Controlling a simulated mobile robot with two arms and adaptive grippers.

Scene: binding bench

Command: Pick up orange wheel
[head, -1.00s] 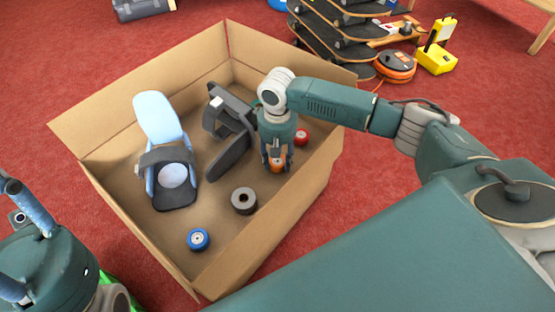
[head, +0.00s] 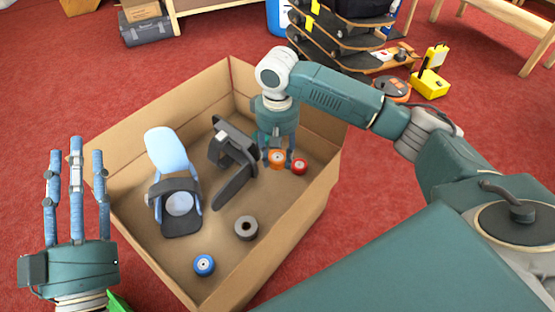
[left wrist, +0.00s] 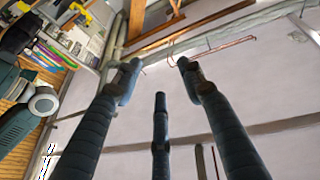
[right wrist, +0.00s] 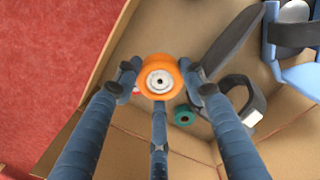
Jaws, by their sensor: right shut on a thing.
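The orange wheel (head: 277,159) has a pale hub and is held between the fingers of my right gripper (head: 276,160), over the right side of the cardboard box. In the right wrist view the orange wheel (right wrist: 158,77) sits between the fingertips, hub facing the camera. My left gripper (head: 76,165) is raised at the left, outside the box, fingers spread and pointing up. The left wrist view shows its fingers apart with nothing between them, against the wall and ceiling.
The open cardboard box (head: 228,290) also holds a red wheel (head: 300,166), a dark grey wheel (head: 246,228), a blue wheel (head: 204,265), a teal wheel (right wrist: 184,116), a light blue binding (head: 168,150) and a dark binding (head: 235,150). A skateboard rack (head: 340,40) stands behind it.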

